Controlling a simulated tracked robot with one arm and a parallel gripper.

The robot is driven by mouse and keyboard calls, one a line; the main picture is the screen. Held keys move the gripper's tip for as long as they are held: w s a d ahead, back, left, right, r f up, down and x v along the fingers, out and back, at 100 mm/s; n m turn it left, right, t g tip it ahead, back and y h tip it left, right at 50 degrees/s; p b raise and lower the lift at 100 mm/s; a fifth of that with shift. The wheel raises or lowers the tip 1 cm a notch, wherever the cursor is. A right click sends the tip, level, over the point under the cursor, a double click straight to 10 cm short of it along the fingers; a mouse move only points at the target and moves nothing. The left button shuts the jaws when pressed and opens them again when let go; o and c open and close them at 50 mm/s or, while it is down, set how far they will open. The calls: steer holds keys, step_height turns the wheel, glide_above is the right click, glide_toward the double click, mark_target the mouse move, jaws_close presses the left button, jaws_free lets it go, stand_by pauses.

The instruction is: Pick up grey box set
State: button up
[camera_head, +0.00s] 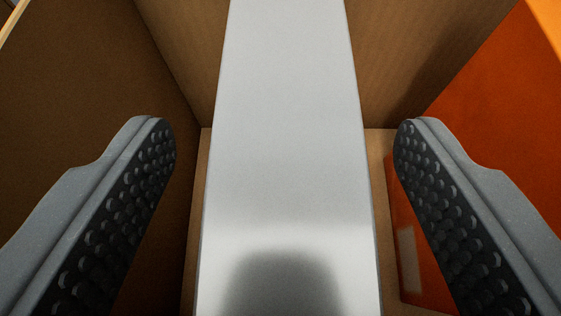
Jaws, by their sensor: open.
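The grey box (285,130) is a long, pale grey slab in the middle of the view, running from the top edge to the bottom edge. My gripper (284,145) is open. One finger is to the left of the grey box and one to the right, with a visible gap on each side. A dark, soft shadow lies on the lower part of the box's face. The box's far and near ends are out of the frame.
A brown cardboard-like surface (175,50) lies behind and to the left of the box. A brown panel (410,50) and an orange panel (490,110) are on the right. A smaller orange surface shows low, behind the right finger.

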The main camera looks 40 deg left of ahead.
steer(key=shift+w+a+f, duration=0.25)
steer(key=shift+w+f, duration=0.1)
steer(key=shift+w, duration=0.05)
jaws_close()
steer(key=shift+r, duration=0.15)
